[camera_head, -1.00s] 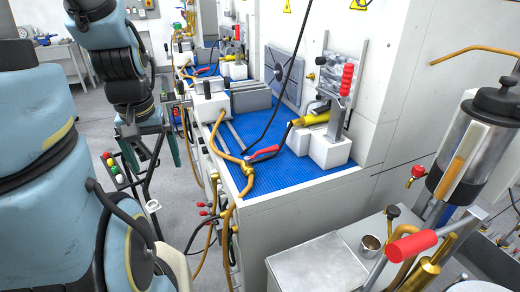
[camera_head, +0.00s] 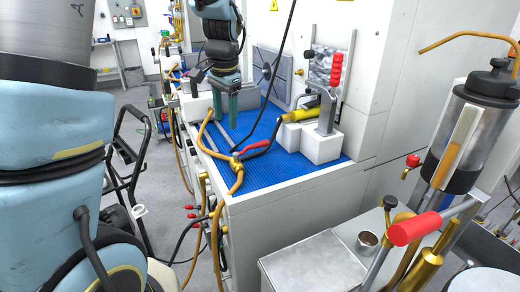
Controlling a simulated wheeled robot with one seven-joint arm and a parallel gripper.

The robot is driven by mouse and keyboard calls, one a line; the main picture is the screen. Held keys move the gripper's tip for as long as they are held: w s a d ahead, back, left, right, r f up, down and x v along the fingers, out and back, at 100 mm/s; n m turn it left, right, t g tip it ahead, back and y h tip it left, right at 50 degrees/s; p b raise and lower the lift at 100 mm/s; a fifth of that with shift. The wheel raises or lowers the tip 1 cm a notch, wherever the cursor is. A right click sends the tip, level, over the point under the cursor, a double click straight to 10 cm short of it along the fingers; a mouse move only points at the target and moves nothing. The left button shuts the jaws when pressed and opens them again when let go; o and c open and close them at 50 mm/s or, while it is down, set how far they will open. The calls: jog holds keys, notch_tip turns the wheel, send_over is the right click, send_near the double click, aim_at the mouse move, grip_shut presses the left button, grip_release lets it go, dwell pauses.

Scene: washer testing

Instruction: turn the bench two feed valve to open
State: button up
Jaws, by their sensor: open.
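A red-handled valve lever (camera_head: 265,150) lies low over the near part of the blue mat, joined to a brass fitting (camera_head: 236,164) on an orange hose. It looks like the feed valve, but no label is readable. My gripper (camera_head: 226,118) points down over the bench, behind and to the left of the red lever. Its two greenish fingers are apart, with nothing seen between them. The gripper is clear of the lever. The fingertips' height above the mat is hard to judge.
The bench (camera_head: 290,187) has a blue mat (camera_head: 270,175). On it, a white block (camera_head: 322,143) carries an upright red-handled clamp (camera_head: 336,72) and a yellow cylinder (camera_head: 300,113). A black cable hangs beside my gripper. A red-gripped lever (camera_head: 412,226) and a metal box (camera_head: 315,265) stand in the near right.

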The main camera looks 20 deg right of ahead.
aim_at(260, 142)
jog(key=d+m+b, duration=0.1)
jog(key=d+m, duration=0.3)
jog(key=d, duration=0.7)
jog(key=f, duration=0.3)
jog(key=w+f+p, duration=0.1)
jog(key=f, duration=0.3)
jog(key=f+p, duration=0.1)
jog(key=f, duration=0.2)
jog(key=shift+w+a+f, duration=0.25)
jog(key=shift+w+a, duration=0.05)
jog(key=shift+w, duration=0.05)
grip_shut()
